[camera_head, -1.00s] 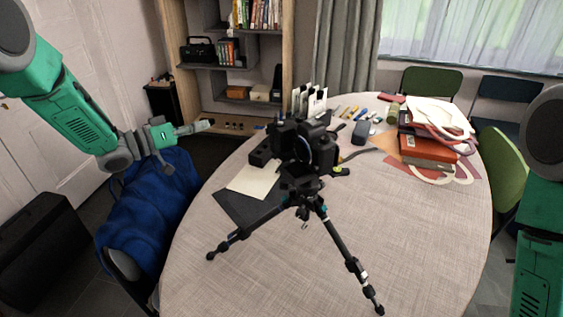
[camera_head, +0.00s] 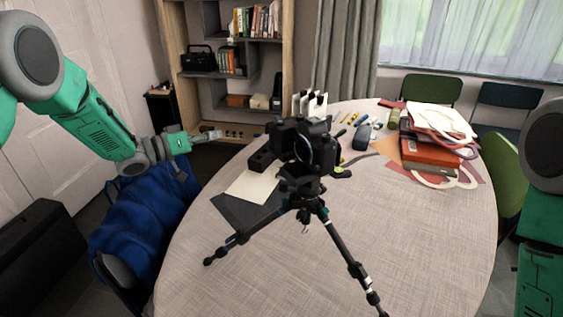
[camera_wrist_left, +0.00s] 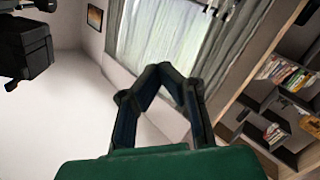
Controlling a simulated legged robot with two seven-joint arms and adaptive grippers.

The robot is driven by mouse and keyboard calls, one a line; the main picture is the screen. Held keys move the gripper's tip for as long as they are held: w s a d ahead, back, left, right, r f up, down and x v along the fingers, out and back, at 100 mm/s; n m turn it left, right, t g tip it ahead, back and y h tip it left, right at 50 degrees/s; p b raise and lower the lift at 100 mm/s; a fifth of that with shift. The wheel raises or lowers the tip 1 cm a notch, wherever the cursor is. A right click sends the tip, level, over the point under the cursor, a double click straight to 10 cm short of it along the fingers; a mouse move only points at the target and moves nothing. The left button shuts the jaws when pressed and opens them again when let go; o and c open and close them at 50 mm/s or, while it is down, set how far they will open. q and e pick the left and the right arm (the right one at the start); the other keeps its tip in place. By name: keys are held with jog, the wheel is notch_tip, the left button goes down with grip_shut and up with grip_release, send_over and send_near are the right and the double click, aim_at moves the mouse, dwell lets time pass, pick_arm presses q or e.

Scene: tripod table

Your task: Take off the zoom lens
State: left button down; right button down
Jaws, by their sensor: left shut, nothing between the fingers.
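A black camera (camera_head: 312,137) stands on a black tripod (camera_head: 305,188) on the table. A dark blocky part (camera_head: 262,160) shows at its left side; I cannot tell whether it is the zoom lens. My left gripper (camera_head: 214,135) is shut and empty, left of the camera and well apart from it, above the table's far left edge. In the left wrist view the gripper's (camera_wrist_left: 165,70) fingers meet at their tips. A black object (camera_wrist_left: 28,50) at that view's upper left is cut off and may be part of the camera. My right gripper is outside the picture.
Tripod legs spread over the round table (camera_head: 410,230). Dark and cream sheets (camera_head: 252,187) lie left of the tripod. Books and papers (camera_head: 430,150) are piled at the right back. A chair with a blue cover (camera_head: 140,215) stands at the left. The table's front right is clear.

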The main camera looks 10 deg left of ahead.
pick_arm(q)
jog(key=w+d+f+b, duration=0.3)
jog(key=w+f+b, duration=0.4)
jog(key=b, duration=0.4)
jog(key=w+d+f+g+y+b, duration=0.1)
jog(key=w+d+f+b, duration=0.2)
jog(key=w+f+b, duration=0.4)
notch_tip(320, 180, down, 3)
jog(key=b, duration=0.4)
jog(key=shift+w+n, duration=0.3)
dwell(1.8)
jog(key=shift+d, duration=0.1)
jog(key=c, duration=2.1)
grip_release()
jog(key=shift+o, duration=0.2)
